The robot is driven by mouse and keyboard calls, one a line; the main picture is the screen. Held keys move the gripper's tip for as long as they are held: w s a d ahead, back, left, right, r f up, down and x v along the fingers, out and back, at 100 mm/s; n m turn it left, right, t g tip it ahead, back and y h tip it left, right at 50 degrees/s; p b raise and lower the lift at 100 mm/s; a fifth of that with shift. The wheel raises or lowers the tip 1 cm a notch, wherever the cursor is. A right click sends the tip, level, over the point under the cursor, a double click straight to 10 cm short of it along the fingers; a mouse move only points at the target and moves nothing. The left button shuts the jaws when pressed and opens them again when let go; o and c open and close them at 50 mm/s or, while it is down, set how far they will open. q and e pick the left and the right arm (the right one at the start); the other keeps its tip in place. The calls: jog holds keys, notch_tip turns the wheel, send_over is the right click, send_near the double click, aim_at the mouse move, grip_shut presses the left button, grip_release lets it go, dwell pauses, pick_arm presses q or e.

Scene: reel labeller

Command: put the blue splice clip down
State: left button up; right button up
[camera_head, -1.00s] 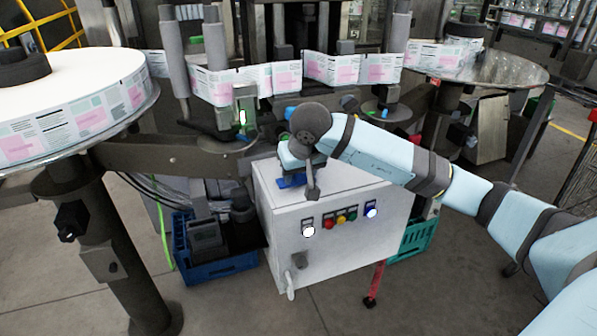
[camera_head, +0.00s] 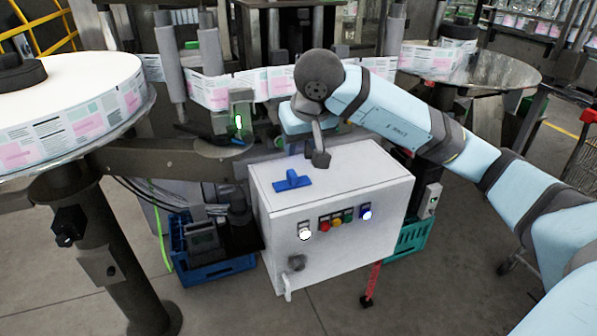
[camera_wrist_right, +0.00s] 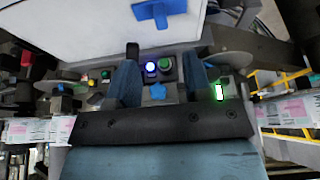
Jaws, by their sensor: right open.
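The blue splice clip (camera_head: 292,181) lies on the white top of the control cabinet (camera_head: 355,168), toward its left side, fully uncovered. It also shows at the top of the right wrist view (camera_wrist_right: 160,12), on the same white surface. My right gripper (camera_head: 319,157) is above the cabinet, up and to the right of the clip and apart from it. In the right wrist view its two fingers (camera_wrist_right: 162,75) stand apart with nothing held between them. My left gripper is in neither view.
The cabinet front carries lit buttons (camera_head: 335,220). A large label reel (camera_head: 75,105) stands at the left, with a label web (camera_head: 245,88) running behind the cabinet. A blue crate (camera_head: 225,268) and a green crate (camera_head: 412,238) sit on the floor. The cabinet top around the clip is clear.

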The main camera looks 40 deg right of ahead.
jog(key=s+a+f+m+g+y, duration=0.1)
jog(key=s+a+f+m+y, duration=0.15)
jog(key=a+m+y, duration=0.45)
jog(key=s+a+f+m+g+y, duration=0.15)
jog(key=s+a+m+y, duration=0.25)
jog(key=a+y, duration=0.4)
jog(key=s+a+f+m+g+y, duration=0.1)
jog(key=s+a+f+m+y, duration=0.25)
jog(key=a+m+y, duration=0.4)
jog(key=d+f+m+t+h, duration=0.2)
jog(key=f+m+t+h, duration=0.35)
jog(key=m, duration=0.65)
jog(key=w+d+f+m+t+h, duration=0.15)
jog(key=f+m+t+h, duration=0.35)
jog(key=m, duration=0.6)
jog(key=d+f+m+t+h, duration=0.25)
jog(key=m+t, duration=0.45)
jog(key=m, duration=0.5)
jog(key=s+f+m+g+h, duration=0.2)
jog(key=s+f+m+g, duration=0.1)
jog(key=s+f+m, duration=0.3)
jog(key=s+f+m+g+h, duration=0.3)
jog(key=f+m, duration=0.4)
jog(key=f, duration=0.4)
jog(key=s+d+g, duration=0.1)
jog(key=s, duration=0.1)
jog(key=shift+s+g, duration=0.3)
jog(key=shift+s, duration=0.05)
